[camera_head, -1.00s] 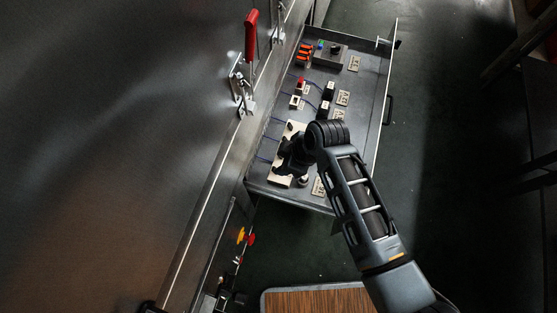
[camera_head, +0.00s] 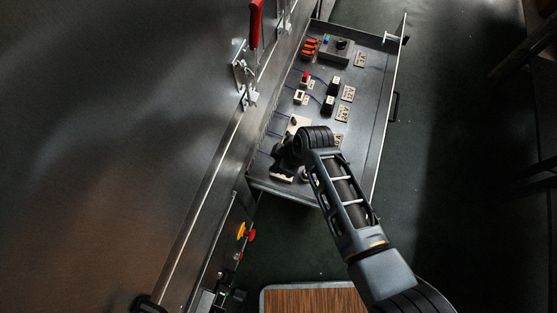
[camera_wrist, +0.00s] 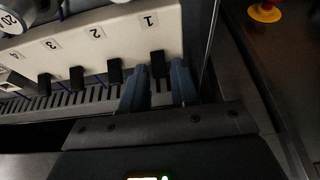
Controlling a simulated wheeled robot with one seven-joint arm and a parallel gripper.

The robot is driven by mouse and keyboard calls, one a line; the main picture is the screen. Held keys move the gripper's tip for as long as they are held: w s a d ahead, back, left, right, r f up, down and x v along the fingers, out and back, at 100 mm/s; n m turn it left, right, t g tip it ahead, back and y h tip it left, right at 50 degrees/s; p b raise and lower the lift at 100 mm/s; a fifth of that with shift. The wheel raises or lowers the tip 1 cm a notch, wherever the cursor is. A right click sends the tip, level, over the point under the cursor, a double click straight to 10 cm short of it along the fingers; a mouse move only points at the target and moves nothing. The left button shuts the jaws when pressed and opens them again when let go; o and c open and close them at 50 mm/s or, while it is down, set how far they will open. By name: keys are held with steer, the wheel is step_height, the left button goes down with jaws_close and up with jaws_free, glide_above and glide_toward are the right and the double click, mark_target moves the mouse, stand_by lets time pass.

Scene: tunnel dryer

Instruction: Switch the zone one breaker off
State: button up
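The breaker panel (camera_wrist: 120,50) is a cream block with black levers under tags 1, 2, 3 and 4 in the wrist view. In the head view its end (camera_head: 299,121) shows beside my arm, in the open drawer. The zone one breaker's lever (camera_wrist: 158,63), below tag 1, stands between the tips of my two fingers. My gripper (camera_wrist: 160,78) is open, one finger on each side of this lever. I cannot tell whether either finger touches it. In the head view my gripper (camera_head: 283,163) is dark and largely covers the panel.
The drawer (camera_head: 372,100) also holds orange connectors (camera_head: 310,46), a dark box with a knob (camera_head: 338,50) and tagged switches. A dryer wall (camera_head: 120,130) runs along the left.

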jaws_close()
steer(key=shift+d, duration=0.1)
steer(key=shift+s+d+f+t+y+b, duration=0.15)
steer(key=shift+d+f+t+y+b, duration=0.2)
steer(key=shift+y+b, duration=0.55)
steer(key=y+b, duration=0.1)
steer(key=d+b, duration=0.1)
steer(key=b, duration=0.1)
steer(key=shift+s+f+t+y, duration=0.1)
steer(key=shift+t+y, duration=0.15)
steer(key=shift+y, duration=0.15)
steer(key=y+b, duration=0.1)
steer(key=b, duration=0.1)
steer(key=y+b, duration=0.1)
steer(key=b, duration=0.1)
steer(key=shift+s+d+t+b, duration=0.15)
steer(key=shift+d+t+b, duration=0.1)
steer(key=shift+t+b, duration=0.15)
steer(key=shift+d+y+b, duration=0.1)
steer(key=shift+y+b, duration=0.2)
steer(key=shift+b, duration=0.5)
steer(key=shift+r, duration=0.2)
